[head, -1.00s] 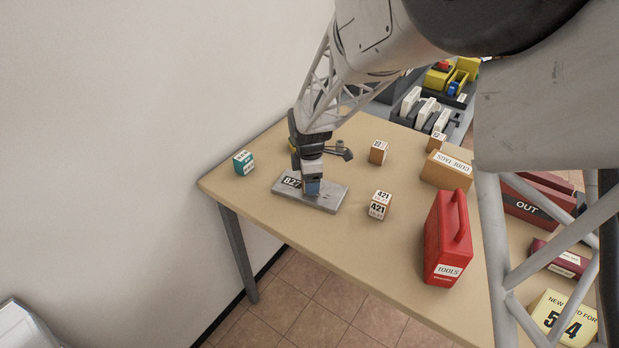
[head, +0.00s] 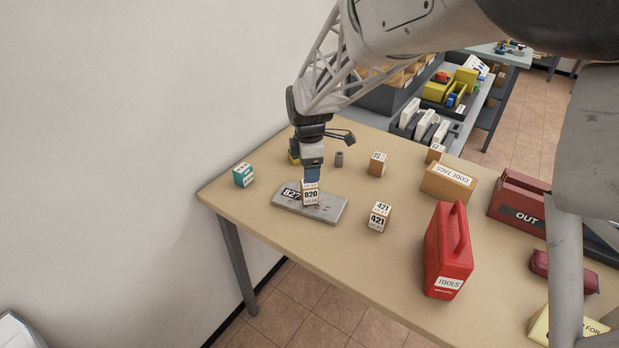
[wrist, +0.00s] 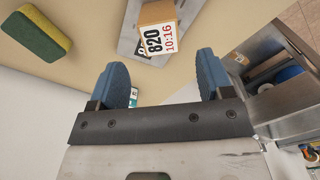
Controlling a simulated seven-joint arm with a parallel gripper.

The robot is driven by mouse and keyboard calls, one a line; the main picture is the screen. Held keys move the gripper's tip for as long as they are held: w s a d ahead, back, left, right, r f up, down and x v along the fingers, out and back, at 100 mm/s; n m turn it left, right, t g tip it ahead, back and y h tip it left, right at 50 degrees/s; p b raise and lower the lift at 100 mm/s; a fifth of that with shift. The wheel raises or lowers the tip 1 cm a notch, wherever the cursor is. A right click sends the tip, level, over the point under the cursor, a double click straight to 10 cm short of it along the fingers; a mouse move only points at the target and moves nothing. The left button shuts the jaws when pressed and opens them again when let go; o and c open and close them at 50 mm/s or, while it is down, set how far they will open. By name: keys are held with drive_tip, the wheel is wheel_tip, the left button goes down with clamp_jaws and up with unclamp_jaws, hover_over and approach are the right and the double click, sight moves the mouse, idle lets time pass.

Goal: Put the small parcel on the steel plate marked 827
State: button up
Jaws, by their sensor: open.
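The small parcel (head: 310,197), an orange-brown box with a white label reading 820, stands upright on the steel plate (head: 330,211). The plate is a flat grey slab marked 827; the parcel partly covers that mark. In the wrist view the parcel (wrist: 160,14) shows its label with 820 and 10:16, beyond the fingertips, with part of the plate (wrist: 128,38) beside it. My gripper (head: 312,177) is just above the parcel in the head view. In the wrist view its blue fingers (wrist: 165,75) are spread apart with nothing between them.
A teal box (head: 243,175) stands left of the plate, a 421 box (head: 379,217) right of it. A red tools case (head: 449,255) stands farther right.

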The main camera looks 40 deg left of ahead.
drive_tip(key=shift+r, duration=1.75)
drive_tip(key=shift+w+d+r, duration=0.1)
drive_tip(key=shift+d+r, duration=0.05)
drive_tip(key=shift+d, duration=0.15)
drive_tip(key=d+r+m, duration=0.4)
drive_tip(key=d, duration=0.7)
drive_tip(key=d+r+m+t, duration=0.1)
drive_tip(key=d+r+m, duration=0.35)
drive_tip(key=d, duration=0.75)
drive_tip(key=d+r+m, duration=0.3)
drive_tip(key=d+m, duration=0.1)
drive_tip(key=d, duration=0.7)
drive_tip(key=s+d+m+t, duration=0.1)
drive_tip(key=s+d+m, duration=1.3)
drive_tip(key=s+d, duration=0.6)
drive_tip(key=d, duration=0.3)
drive_tip(key=shift+d+f+m+t, duration=0.3)
drive_tip(key=shift+d+f+m, duration=0.05)
drive_tip(key=shift+d+f, duration=0.05)
